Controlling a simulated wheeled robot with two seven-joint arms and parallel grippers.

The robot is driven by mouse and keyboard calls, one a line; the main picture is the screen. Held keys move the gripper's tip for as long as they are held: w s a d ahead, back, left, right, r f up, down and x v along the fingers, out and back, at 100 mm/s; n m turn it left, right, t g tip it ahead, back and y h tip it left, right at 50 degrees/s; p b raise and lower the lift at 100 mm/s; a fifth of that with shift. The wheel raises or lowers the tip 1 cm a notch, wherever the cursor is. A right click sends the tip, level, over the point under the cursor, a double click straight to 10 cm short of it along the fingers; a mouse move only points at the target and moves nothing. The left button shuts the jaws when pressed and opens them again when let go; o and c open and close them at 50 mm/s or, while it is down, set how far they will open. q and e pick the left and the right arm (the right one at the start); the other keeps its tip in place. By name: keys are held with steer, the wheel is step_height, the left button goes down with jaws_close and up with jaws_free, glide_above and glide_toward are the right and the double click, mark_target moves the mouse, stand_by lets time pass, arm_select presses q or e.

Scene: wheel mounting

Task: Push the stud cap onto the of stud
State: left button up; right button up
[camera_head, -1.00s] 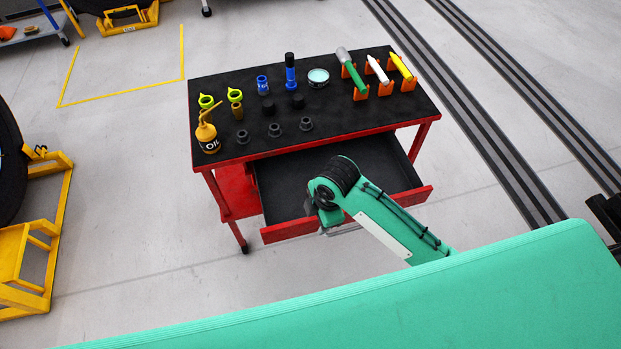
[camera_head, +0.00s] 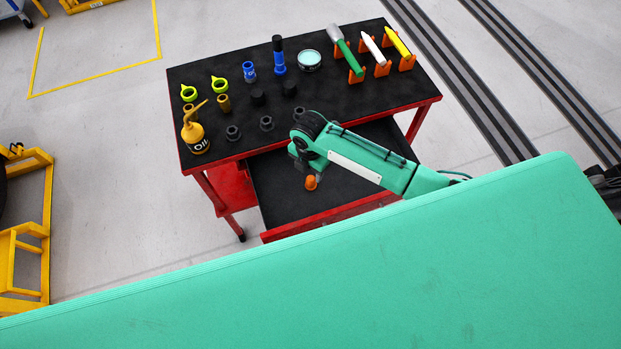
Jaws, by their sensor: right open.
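My right arm reaches in from the right over the red tool cart, with its right gripper (camera_head: 302,168) pointing down above the open drawer. The gripper is open, and its fingers are small and partly hidden by the wrist. A small orange piece (camera_head: 311,183) shows just below it, over the drawer's dark floor; I cannot tell whether they touch. Two short black caps (camera_head: 258,97) stand on the cart top, but I cannot tell whether either is the stud cap. No stud can be made out. My left gripper is not in view.
The drawer (camera_head: 275,190) stands open. A yellow frame (camera_head: 45,220) is at left.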

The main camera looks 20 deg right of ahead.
mark_target(311, 178)
steer(key=shift+s+d+f+p, duration=0.15)
steer(key=shift+f+p, duration=0.1)
steer(key=shift+f, duration=0.25)
steer(key=shift+s+a+f+p, duration=0.1)
steer(key=shift+f+p, duration=0.15)
steer(key=shift+f, duration=0.25)
step_height(311, 178, down, 3)
steer(key=shift+d+f+p, duration=0.1)
steer(key=shift+p, duration=0.2)
steer(key=shift+f, duration=0.2)
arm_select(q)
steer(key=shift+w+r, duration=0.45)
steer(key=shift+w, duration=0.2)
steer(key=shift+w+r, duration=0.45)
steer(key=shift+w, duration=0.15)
arm_select(e)
steer(key=c, duration=1)
